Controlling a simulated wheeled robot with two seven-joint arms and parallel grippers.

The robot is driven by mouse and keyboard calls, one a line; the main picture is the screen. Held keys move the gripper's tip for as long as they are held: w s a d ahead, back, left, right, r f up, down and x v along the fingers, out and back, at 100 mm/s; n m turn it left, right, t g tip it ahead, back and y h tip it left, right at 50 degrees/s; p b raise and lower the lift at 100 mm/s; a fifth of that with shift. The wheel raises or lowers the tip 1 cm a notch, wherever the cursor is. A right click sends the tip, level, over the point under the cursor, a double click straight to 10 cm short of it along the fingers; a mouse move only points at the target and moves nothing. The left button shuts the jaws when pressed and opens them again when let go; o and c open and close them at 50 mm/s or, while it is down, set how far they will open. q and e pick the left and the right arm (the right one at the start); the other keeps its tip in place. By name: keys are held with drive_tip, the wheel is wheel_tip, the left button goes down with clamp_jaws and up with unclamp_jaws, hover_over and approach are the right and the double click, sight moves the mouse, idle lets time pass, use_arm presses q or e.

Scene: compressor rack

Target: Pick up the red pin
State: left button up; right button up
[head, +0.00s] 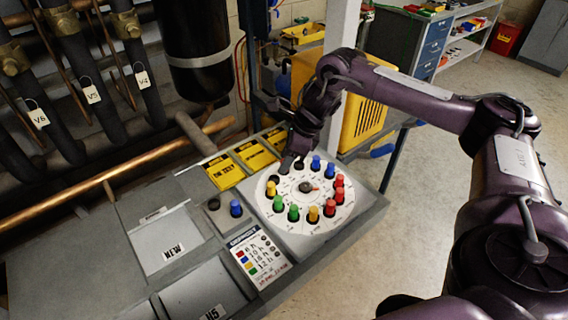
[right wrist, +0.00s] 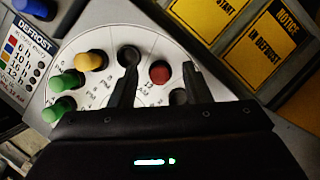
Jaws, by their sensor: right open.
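A red pin (right wrist: 159,73) stands in the white dial near the "12 AM" mark in the right wrist view. My right gripper (right wrist: 158,68) is open, with one finger on each side of this pin; I cannot tell whether they touch it. In the head view my right gripper (head: 288,164) is low over the far left edge of the dial (head: 298,220) and hides that pin. Three other red pins, one of them here (head: 339,195), stand on the dial's right side. My left gripper is not in view.
Dark empty holes flank the pin, one of them here (right wrist: 128,55). A yellow pin (right wrist: 90,60) and green pins (right wrist: 70,82) stand close by. A separate blue pin (head: 236,208) stands left of the dial. Yellow notice cards (head: 255,155) lie behind; a yellow case (head: 365,110) is beyond.

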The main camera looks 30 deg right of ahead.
clamp_jaws()
drive_tip(key=shift+r, duration=0.2)
drive_tip(key=shift+r, duration=0.6)
wheel_tip(320, 180, up, 5)
drive_tip(key=shift+f+b, duration=0.15)
drive_tip(key=shift+b, duration=0.55)
wheel_tip(320, 180, up, 14)
drive_tip(key=p, duration=0.7)
drive_tip(key=shift+p, duration=0.35)
